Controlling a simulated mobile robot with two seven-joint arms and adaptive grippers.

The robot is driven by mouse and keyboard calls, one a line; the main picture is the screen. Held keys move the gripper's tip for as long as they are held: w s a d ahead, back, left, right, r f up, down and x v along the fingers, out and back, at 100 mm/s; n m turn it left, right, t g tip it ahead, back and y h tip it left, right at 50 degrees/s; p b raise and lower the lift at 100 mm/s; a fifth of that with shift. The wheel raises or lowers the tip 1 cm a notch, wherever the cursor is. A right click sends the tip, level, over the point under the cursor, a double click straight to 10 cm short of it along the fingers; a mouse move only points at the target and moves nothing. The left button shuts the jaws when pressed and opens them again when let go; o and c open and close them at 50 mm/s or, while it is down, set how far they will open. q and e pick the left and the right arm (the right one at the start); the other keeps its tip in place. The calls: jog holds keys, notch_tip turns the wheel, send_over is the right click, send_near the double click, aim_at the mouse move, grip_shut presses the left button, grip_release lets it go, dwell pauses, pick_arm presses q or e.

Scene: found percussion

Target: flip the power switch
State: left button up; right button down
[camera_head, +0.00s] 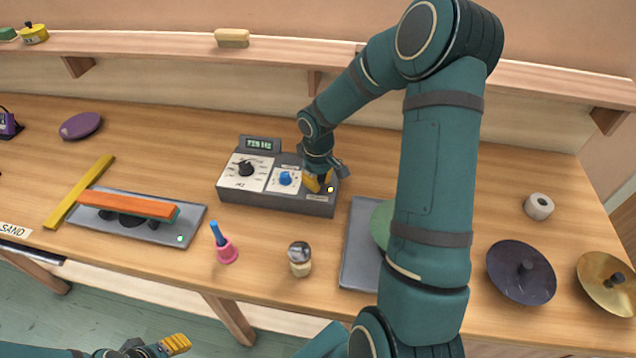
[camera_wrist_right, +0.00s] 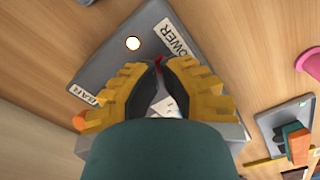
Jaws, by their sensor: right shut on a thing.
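A grey box (camera_head: 275,203) with a small lit display (camera_head: 260,144), a black dial (camera_head: 245,168) and a blue knob (camera_head: 286,178) sits mid-table. My right gripper (camera_head: 322,187) is at the box's right end. In the right wrist view, my right gripper (camera_wrist_right: 159,68) is shut with its tips on a small red-tipped power switch (camera_wrist_right: 158,60), mostly hidden between the fingers. A label reading POWER (camera_wrist_right: 177,42) and a glowing pale light (camera_wrist_right: 133,43) are beside it. The switch's position cannot be made out. My left gripper (camera_head: 176,344) is low at the bottom edge, away from the box; its opening is unclear.
Left of the box are a grey tray (camera_head: 190,229) with an orange-topped bar (camera_head: 128,204) and a yellow strip (camera_head: 80,192). In front stand a pink bell-shaped piece (camera_head: 228,253) and a small jar (camera_head: 300,260). Dark (camera_head: 521,272) and brass (camera_head: 606,284) discs lie right.

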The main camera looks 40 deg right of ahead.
jog(key=shift+r+p, duration=1.75)
jog(key=shift+r, duration=1.05)
